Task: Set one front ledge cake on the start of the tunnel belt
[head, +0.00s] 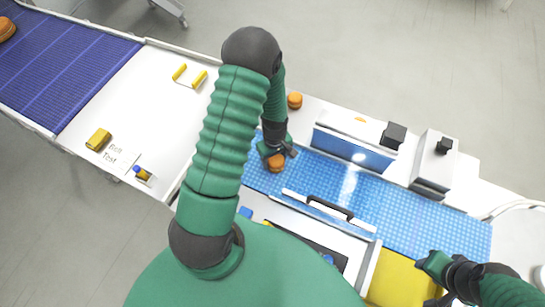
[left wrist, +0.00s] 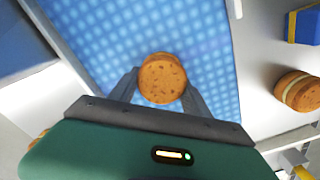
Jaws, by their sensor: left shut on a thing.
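My left gripper (head: 278,154) is shut on a round orange-brown cake (head: 276,162) at the left end of the blue tunnel belt (head: 410,222). In the left wrist view the held cake (left wrist: 162,80) sits between the two fingers, with the blue belt (left wrist: 120,30) behind it. I cannot tell whether the cake touches the belt. A second cake (left wrist: 298,92), with a pale filling layer, lies on the white ledge (left wrist: 268,65) beside the belt. Another cake (head: 295,100) stands on the white surface behind the belt. My right gripper (head: 436,276) is near the yellow bin; its jaws are unclear.
A white tunnel housing (head: 355,140) and a second white unit (head: 433,165) stand along the belt's back side. A black-handled cover (head: 330,208) lies along its front. A yellow bin (head: 398,280) is at front right. A purple belt (head: 60,60) runs at far left.

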